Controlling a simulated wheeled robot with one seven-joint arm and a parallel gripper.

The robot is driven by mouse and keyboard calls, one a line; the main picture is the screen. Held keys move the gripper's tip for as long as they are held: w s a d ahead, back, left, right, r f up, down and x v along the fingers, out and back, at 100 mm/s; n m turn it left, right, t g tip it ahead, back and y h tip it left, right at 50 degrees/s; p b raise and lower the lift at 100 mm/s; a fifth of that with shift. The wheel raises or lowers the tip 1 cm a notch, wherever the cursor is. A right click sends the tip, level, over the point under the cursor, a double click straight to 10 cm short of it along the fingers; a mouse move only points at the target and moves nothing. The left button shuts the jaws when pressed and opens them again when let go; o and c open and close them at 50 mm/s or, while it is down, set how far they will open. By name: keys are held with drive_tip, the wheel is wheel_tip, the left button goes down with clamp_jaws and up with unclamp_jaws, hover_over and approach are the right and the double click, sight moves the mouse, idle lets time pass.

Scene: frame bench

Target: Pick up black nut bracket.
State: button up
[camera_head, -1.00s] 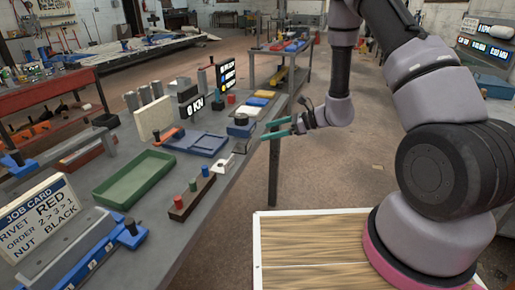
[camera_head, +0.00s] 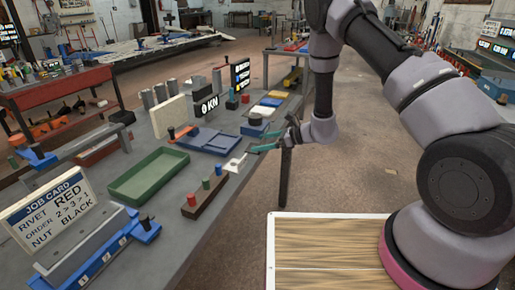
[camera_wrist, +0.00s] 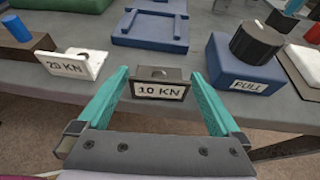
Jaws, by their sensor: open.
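The black nut bracket (camera_wrist: 143,91), a small dark angle piece with a white "10 KN" label, sits near the edge of the grey bench in the wrist view. My gripper (camera_wrist: 158,77) is open, with its two teal fingers on either side of the bracket and visible gaps to it. In the head view my gripper (camera_head: 260,143) reaches in over the bench edge, and I cannot make out the black bracket there. A white bracket (camera_wrist: 83,66) labelled "20 KN" stands to the left; it also shows in the head view (camera_head: 235,163).
A blue block (camera_wrist: 236,72) labelled "PULL" with a black cylinder stands right of the bracket. A blue tray (camera_wrist: 150,27) lies behind it. A brown rack (camera_head: 205,197) with coloured pegs, a green tray (camera_head: 148,176) and a job card (camera_head: 48,208) are on the bench.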

drive_tip(key=shift+w+a, duration=0.1)
drive_tip(key=shift+a, duration=0.05)
drive_tip(key=c, duration=1.3)
drive_tip(key=shift+r, duration=0.1)
